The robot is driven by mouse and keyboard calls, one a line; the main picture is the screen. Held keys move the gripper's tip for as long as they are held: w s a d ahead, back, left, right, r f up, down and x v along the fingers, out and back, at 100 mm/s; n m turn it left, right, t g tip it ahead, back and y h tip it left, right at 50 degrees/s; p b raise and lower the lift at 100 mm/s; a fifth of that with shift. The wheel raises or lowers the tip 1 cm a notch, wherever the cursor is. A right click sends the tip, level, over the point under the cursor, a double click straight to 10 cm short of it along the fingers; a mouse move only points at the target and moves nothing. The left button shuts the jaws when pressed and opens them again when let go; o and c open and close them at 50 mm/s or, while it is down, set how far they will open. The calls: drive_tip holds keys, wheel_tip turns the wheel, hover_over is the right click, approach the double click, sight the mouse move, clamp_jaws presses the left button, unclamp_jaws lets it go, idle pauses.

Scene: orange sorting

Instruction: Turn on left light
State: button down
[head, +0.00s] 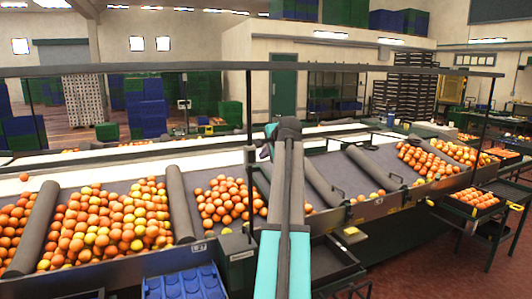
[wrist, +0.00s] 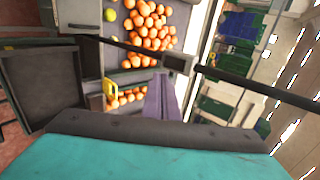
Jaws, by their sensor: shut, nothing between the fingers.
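No light that I can name as the left one is plain in either view. A small grey box (wrist: 179,63) on a dark bar (wrist: 235,82) shows just beyond my fingertips in the wrist view; I cannot tell if it is a switch or if they touch. My gripper (wrist: 162,80) is shut and empty, its purple-grey fingers together. In the head view my arm reaches forward over the sorting conveyor, and my gripper (head: 266,145) is partly hidden beside its dark wrist joint.
A dark overhead rail (head: 130,68) and an upright post (head: 249,120) stand close to my arm. Oranges (head: 110,222) fill the conveyor bays, split by dark rollers (head: 179,203). Blue crates (head: 185,285) sit below. An orange tray (head: 474,200) stands at right.

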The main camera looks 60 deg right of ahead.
drive_tip(key=p, duration=0.2)
approach(253, 161)
wheel_tip(253, 161, down, 3)
drive_tip(key=shift+w+d+f+p, duration=0.1)
drive_tip(key=shift+w+d+p, duration=0.45)
drive_tip(key=shift+w, duration=0.45)
drive_tip(key=shift+w+d+f+p, duration=0.1)
drive_tip(key=shift+w+d+p, duration=0.2)
drive_tip(key=shift+w+d, duration=0.55)
drive_tip(key=shift+w+a, duration=0.1)
